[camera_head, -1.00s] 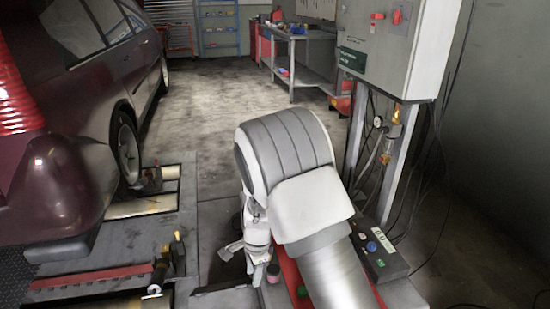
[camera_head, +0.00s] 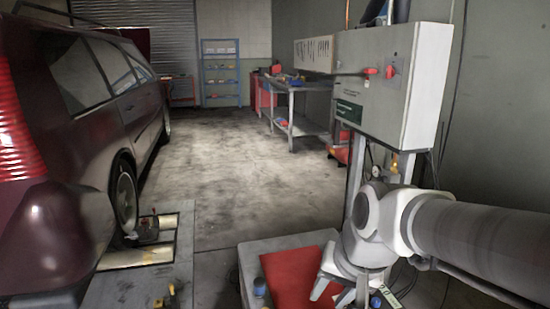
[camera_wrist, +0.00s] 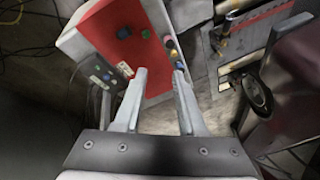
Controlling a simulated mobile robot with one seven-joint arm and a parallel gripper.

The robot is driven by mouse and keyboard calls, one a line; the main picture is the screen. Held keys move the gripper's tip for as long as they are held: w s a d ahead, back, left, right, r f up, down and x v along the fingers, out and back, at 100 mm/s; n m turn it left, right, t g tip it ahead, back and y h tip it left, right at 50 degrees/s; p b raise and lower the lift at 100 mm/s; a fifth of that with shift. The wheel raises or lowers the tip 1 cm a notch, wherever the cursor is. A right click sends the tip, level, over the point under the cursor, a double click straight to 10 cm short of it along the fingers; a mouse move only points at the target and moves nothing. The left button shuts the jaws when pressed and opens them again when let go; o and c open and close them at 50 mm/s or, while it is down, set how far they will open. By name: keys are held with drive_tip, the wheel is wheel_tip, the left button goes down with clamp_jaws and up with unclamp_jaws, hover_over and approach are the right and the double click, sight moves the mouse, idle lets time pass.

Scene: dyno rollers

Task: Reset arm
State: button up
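My gripper (camera_head: 341,289) is at the lower right of the head view, pointing down over the cart's right side. My pale arm reaches in from the right edge. In the wrist view the two grey fingers of my gripper (camera_wrist: 160,75) stand apart with nothing between them. The gripper is open and empty. Beyond the fingers lies a red surface (camera_wrist: 118,42) with several small coloured items on it. I cannot tell how far the fingertips are above it.
The red-topped grey cart (camera_head: 258,250) stands in front. A control cabinet (camera_head: 385,80) rises behind my arm. A dark red car (camera_head: 90,120) is on the left beside floor rollers (camera_head: 140,255). A workbench (camera_head: 295,110) and blue shelf (camera_head: 220,75) stand behind. The middle floor is clear.

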drive_tip(key=s+d+r+n+t+h, duration=0.25)
drive_tip(key=s+d, duration=0.25)
drive_tip(key=s, duration=0.4)
wheel_tip(320, 180, up, 18)
drive_tip(key=p, duration=1.8)
drive_tip(key=shift+r+n+g+y, duration=0.25)
drive_tip(key=shift+n+g+y, duration=0.1)
drive_tip(key=shift+g+y, duration=0.1)
drive_tip(key=shift+o, duration=0.2)
drive_tip(key=shift+w+a, duration=0.1)
drive_tip(key=shift+a, duration=0.05)
